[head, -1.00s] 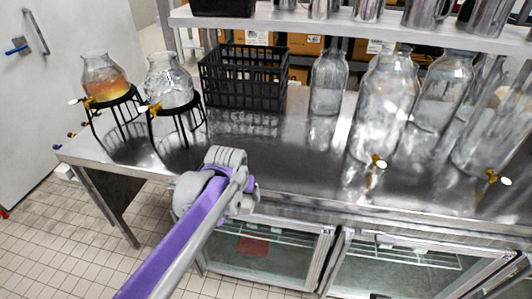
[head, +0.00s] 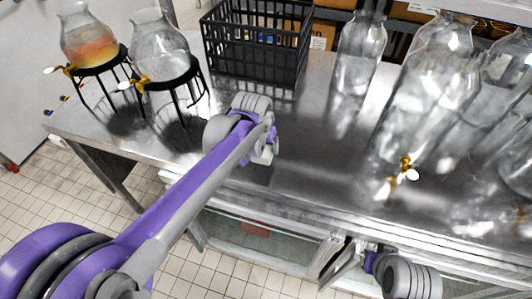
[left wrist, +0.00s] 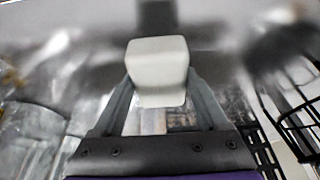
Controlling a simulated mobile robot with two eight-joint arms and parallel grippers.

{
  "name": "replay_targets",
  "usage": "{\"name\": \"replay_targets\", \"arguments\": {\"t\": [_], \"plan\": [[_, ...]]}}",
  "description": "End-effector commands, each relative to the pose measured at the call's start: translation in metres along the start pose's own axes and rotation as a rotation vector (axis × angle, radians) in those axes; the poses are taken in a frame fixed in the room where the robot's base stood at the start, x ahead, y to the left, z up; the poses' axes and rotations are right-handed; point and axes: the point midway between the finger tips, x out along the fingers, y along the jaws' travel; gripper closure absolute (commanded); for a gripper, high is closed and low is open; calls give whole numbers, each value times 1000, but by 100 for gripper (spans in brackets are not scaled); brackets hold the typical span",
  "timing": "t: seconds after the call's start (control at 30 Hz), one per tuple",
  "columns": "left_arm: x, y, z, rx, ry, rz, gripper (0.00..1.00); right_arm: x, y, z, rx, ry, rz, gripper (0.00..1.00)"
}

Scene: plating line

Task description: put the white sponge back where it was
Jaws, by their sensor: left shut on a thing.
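The white sponge (left wrist: 158,62) is a pale block between the two fingers of my left gripper (left wrist: 158,85) in the left wrist view. The fingers are shut on its sides. In the head view the left gripper (head: 266,150) is over the front part of the steel table (head: 310,150), and a small part of the sponge (head: 262,156) shows pale beneath the wrist. I cannot tell whether the sponge touches the table. Part of my right arm shows at the lower right of the head view; its gripper is not visible.
A black basket (head: 254,70) stands behind the gripper. Two glass dispensers, one amber (head: 88,45) and one clear (head: 160,62), sit on black stands at left. Clear glass jars (head: 358,65) stand at right. Steel around the gripper is bare.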

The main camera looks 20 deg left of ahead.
Motion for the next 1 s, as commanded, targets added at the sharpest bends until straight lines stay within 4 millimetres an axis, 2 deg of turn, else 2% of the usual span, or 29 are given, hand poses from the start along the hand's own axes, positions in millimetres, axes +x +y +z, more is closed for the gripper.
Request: {"name": "replay_targets", "arguments": {"t": [0.4,0.83,0.87,0.97,1.0], "plan": [[48,0,17,0,0,0,100,3,0,4,0,-3,0,100],[56,0,20,0,0,0,100,6,0,6,0,-6,0,100],[55,0,19,0,0,0,20,6,0,6,0,-6,0,100],[54,0,19,0,0,0,2,5,0,6,0,-5,0,100],[54,0,19,0,0,0,0,5,0,6,0,-5,0,100]]}}
